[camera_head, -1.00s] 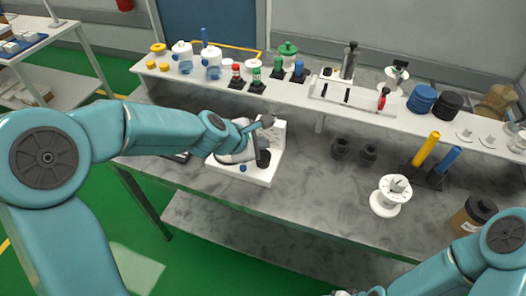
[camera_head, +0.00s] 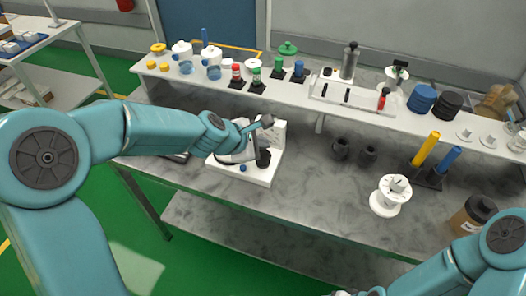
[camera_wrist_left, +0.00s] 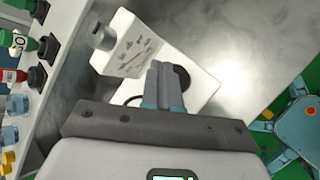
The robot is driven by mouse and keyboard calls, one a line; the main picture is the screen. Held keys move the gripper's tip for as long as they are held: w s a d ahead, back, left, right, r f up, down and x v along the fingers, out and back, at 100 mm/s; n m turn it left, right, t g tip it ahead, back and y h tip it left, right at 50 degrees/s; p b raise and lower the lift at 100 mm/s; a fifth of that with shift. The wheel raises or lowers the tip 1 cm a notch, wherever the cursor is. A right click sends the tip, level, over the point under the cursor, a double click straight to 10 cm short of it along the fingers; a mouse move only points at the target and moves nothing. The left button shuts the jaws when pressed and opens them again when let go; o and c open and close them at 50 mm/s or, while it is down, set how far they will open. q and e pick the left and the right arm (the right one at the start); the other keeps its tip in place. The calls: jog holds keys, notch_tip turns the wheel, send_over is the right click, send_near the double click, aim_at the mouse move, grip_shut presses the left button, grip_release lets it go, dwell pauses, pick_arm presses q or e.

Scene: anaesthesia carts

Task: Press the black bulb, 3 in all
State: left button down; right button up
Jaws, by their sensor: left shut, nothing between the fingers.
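The black bulb (camera_head: 263,158) stands on the base of a white device (camera_head: 255,176) on the grey bench. In the left wrist view the bulb (camera_wrist_left: 183,77) is a dark round shape, partly hidden behind the fingertips. My left gripper (camera_head: 252,152) is at the device, right by the bulb. In the left wrist view its fingers (camera_wrist_left: 162,80) are together with nothing between them. I cannot tell whether they touch the bulb. My right gripper is barely in view at the bottom edge of the head view, and its jaws cannot be made out.
A raised white shelf with bottles runs along the back. Two dark cups (camera_head: 341,148) stand to the right. The bench between is clear.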

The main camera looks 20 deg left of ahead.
pick_arm(q)
jog(key=shift+f+b, duration=0.35)
jog(key=shift+f, duration=0.1)
jog(key=shift+f+b, duration=0.8)
dwell(0.8)
jog(key=shift+r, duration=0.1)
jog(key=shift+r+p, duration=1.1)
jog(key=shift+p, duration=0.15)
notch_tip(320, 180, up, 5)
jog(key=p, duration=0.5)
jog(key=shift+r, duration=0.1)
dwell(0.3)
dwell(1.6)
